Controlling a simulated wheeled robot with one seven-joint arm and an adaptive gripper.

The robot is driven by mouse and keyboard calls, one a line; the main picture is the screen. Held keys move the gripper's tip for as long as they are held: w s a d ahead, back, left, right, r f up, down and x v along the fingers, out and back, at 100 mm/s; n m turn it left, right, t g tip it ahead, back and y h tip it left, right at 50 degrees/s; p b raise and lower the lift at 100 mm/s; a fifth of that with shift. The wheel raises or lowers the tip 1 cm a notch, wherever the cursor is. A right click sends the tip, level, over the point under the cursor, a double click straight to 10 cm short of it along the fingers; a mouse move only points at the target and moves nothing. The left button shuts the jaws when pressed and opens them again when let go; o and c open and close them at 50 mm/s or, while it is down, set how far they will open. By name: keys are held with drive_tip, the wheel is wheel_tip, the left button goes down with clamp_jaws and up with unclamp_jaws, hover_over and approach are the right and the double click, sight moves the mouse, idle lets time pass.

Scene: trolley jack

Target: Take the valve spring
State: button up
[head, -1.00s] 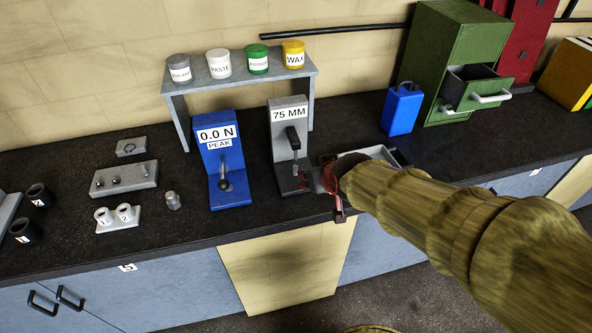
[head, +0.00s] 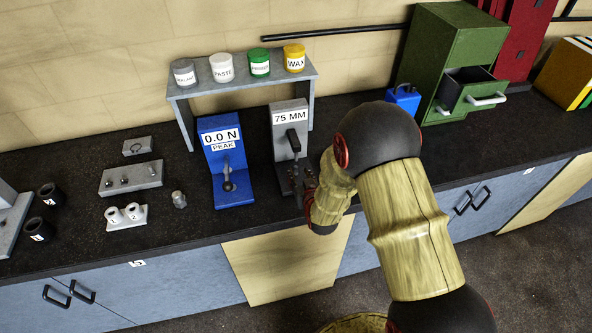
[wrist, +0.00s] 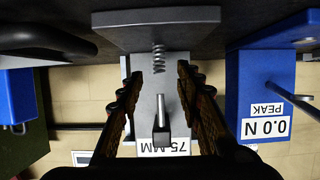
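The valve spring (wrist: 158,58) is a small dark coil. In the wrist view, which is upside down, it stands on the base of the grey 75 MM stand (wrist: 156,18), in line with the gap between my fingers. My gripper (wrist: 157,78) is open, with one finger to each side of that line and nothing held. The spring looks slightly beyond the fingertips. In the head view my gripper (head: 302,188) is low in front of the 75 MM stand (head: 289,122), and I cannot make out the spring there.
The blue 0.0 N gauge (head: 221,147) stands close left of the grey stand. A grey shelf (head: 240,86) with several jars is behind. A blue can (head: 404,99) and green drawer cabinet (head: 455,55) are to the right. Small parts and holders lie at left.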

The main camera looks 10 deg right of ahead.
sight(297, 168)
drive_tip(key=shift+x, duration=3)
drive_tip(key=shift+r, duration=0.1)
drive_tip(key=shift+c, duration=0.6)
drive_tip(key=c, duration=0.8)
